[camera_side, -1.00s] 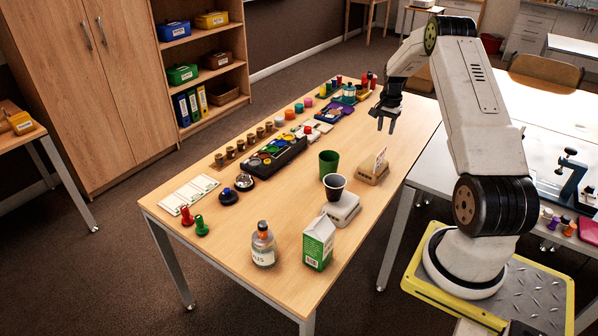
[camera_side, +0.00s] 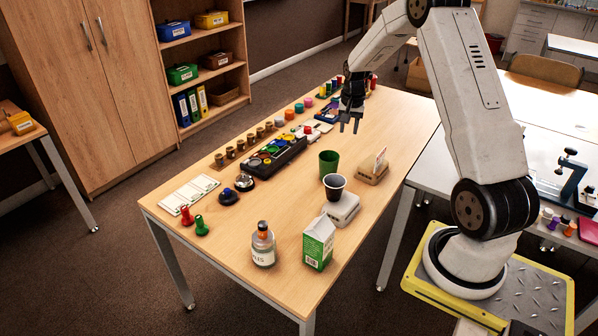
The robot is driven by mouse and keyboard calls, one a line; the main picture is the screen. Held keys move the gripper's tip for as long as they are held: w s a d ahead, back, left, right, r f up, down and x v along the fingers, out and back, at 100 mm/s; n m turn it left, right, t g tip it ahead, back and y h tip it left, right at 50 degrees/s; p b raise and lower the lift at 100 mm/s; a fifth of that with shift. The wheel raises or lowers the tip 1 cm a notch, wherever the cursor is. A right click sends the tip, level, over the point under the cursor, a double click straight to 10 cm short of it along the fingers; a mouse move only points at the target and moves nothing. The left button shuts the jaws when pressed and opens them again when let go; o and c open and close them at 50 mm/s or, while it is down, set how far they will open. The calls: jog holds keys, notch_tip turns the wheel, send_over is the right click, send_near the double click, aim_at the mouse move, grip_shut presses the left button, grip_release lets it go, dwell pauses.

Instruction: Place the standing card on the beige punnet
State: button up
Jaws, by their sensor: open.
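The pale standing card (camera_side: 381,158) is upright at a low beige box (camera_side: 370,175), which looks like the beige punnet, on the right side of the wooden table. I cannot tell if the card is in it, on it or just behind it. My gripper (camera_side: 349,128) is open and empty, fingers pointing down, above the far part of the table. It is up and left of the card in the picture, apart from it.
A green cup (camera_side: 328,160) and a dark cup (camera_side: 334,185) on a white block (camera_side: 343,210) stand near the box. A milk carton (camera_side: 318,245) and a bottle (camera_side: 263,247) stand in front. A black tray (camera_side: 276,157) and small items line the left. Bare tabletop lies around the box.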

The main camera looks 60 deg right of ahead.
jog(key=a+r+n, duration=0.3)
jog(key=a+n, duration=0.1)
jog(key=a, duration=0.8)
jog(key=s+a+n+t, duration=0.1)
jog(key=s+a+n, duration=0.3)
jog(key=a, duration=0.6)
jog(key=s+a+n+t, duration=0.1)
jog(key=s+a+n, duration=0.4)
jog(key=a, duration=0.6)
jog(key=shift+s+a+r+y, duration=0.2)
jog(key=shift+s+r+y, duration=0.15)
jog(key=shift+s, duration=0.7)
